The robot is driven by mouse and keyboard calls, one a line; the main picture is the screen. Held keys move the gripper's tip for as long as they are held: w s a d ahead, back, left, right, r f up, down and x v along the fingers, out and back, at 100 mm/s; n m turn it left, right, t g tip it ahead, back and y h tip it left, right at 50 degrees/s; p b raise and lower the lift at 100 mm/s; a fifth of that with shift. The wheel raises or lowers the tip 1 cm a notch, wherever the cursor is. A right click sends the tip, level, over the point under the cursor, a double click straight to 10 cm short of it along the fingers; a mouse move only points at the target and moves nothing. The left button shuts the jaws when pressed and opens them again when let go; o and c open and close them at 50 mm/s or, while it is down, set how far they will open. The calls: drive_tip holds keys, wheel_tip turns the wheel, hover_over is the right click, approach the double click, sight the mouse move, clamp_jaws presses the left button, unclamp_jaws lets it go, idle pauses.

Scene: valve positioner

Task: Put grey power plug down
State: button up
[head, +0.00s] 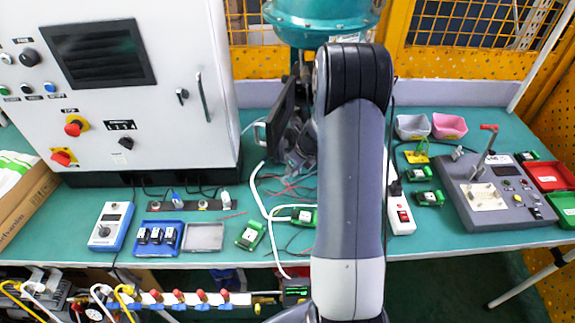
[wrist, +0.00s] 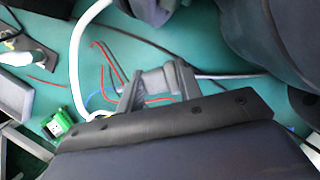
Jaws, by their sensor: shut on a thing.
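In the wrist view my gripper (wrist: 160,86) has its two dark fingers closed on the sides of the grey power plug (wrist: 157,79). The plug is a small grey cylinder lying across between the fingers. A grey cable runs off to its right. The green tabletop (wrist: 60,88) is behind and below it; I cannot tell whether the plug touches it. In the head view my own arm stands in front and hides the plug and the fingertips.
Red wires and a white cable (wrist: 75,60) lie near the gripper. A green terminal block (wrist: 58,123) is at lower left in the wrist view. In the head view a white power strip (head: 401,215) lies right of my arm, and a control cabinet (head: 140,90) stands left.

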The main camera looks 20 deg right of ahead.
drive_tip(key=shift+w+a, duration=0.25)
drive_tip(key=shift+w, duration=0.4)
drive_tip(key=shift+w+a, duration=0.25)
drive_tip(key=shift+w, duration=0.35)
drive_tip(key=shift+f+p, duration=0.4)
drive_tip(key=shift+f, duration=1.35)
drive_tip(key=shift+f, duration=0.2)
drive_tip(key=o, duration=1.1)
drive_tip(key=shift+c, duration=0.2)
drive_tip(key=shift+r, duration=0.1)
drive_tip(key=shift+r, duration=0.2)
drive_tip(key=shift+b+v, duration=0.3)
drive_tip(key=shift+v, duration=3.4)
